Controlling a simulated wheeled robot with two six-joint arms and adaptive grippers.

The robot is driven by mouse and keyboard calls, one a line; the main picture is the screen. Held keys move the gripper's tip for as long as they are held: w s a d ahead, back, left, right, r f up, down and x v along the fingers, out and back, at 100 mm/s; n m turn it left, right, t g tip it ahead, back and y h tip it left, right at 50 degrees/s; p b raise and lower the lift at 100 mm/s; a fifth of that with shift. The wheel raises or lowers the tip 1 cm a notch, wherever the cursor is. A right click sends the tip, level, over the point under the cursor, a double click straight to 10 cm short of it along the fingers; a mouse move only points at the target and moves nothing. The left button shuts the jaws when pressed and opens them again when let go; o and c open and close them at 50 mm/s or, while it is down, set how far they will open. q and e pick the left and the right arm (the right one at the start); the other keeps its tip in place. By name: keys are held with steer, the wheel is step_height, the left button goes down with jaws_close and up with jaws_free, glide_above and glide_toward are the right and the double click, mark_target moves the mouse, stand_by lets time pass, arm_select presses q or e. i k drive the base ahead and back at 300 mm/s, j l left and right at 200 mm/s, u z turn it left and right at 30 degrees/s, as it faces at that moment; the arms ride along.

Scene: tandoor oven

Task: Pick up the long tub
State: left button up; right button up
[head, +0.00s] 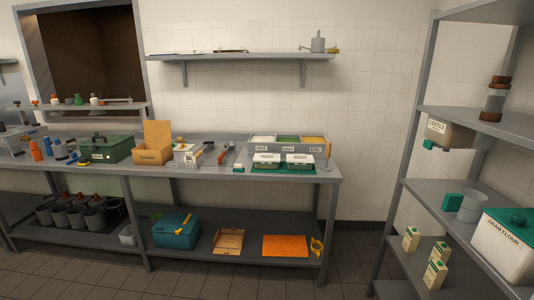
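A long grey tub (262,147) with labels on its front stands at the back right of the counter. Its sections show white, green and orange contents. Two small white boxes (267,160) (299,161) with dark handles sit in front of it on green bases and hide part of its lower front. A large white tub with a green lid, marked gram flour (503,249), stands on the right-hand shelf, cut off by the picture edge. I cannot tell for sure which one the task names. Neither of my grippers is in view.
The counter (205,172) also holds a green case (105,150) and an open cardboard box (153,152). A labelled grey bin (450,133) hangs under the right rack's upper shelf. Cartons (411,239) stand lower down. The floor between counter and rack is clear.

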mark_target(261, 165)
steer(key=i+u, duration=0.1)
steer(key=u, duration=0.35)
steer(key=i+l+u, duration=0.1)
steer(key=u, duration=0.35)
steer(key=i+l+u, duration=0.25)
steer(key=l, duration=0.4)
steer(key=i+l+u, duration=0.1)
steer(key=i+l, duration=0.2)
steer(key=i+l+u, duration=0.15)
steer(key=l, duration=0.2)
steer(key=i+l+u, duration=0.1)
steer(key=l, duration=0.3)
steer(key=i+l+u, duration=0.1)
steer(key=l, duration=0.25)
steer(key=i+l+u, duration=0.15)
steer(key=l, duration=0.25)
